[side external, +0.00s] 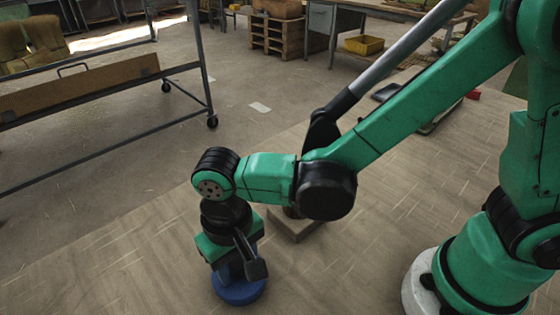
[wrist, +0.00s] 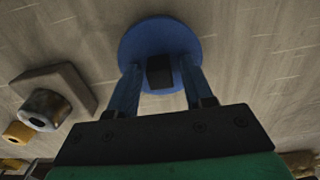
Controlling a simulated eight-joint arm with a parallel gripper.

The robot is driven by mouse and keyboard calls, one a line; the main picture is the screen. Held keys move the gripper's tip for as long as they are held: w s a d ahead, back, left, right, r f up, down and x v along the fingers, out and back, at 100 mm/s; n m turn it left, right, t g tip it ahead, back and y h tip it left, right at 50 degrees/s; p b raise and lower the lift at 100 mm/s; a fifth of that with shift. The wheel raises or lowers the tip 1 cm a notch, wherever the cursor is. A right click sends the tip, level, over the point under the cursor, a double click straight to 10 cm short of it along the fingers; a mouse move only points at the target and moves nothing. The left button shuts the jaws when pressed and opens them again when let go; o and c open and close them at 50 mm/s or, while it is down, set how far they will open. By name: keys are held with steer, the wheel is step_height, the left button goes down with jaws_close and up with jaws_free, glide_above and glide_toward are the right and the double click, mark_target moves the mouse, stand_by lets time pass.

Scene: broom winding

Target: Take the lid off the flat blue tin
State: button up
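The flat blue tin (side external: 241,292) is round and stands on the table, directly below my gripper (side external: 234,268). In the wrist view the round blue top (wrist: 160,30) fills the upper middle, with a dark block-like knob (wrist: 160,72) on it. My gripper (wrist: 159,74) points down at the tin. Its two blue fingers stand on either side of the knob, with a gap visible on each side, so it is open. Whether the fingertips touch the blue top I cannot tell. The seam between lid and tin is not visible.
A square block (wrist: 62,82) with a dark metal cylinder (wrist: 45,108) lies near the tin; the block also shows partly behind my arm (side external: 294,228). A yellow ring-like piece (wrist: 17,132) lies beyond it. The table left of the tin is clear.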

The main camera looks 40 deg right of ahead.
jaws_close()
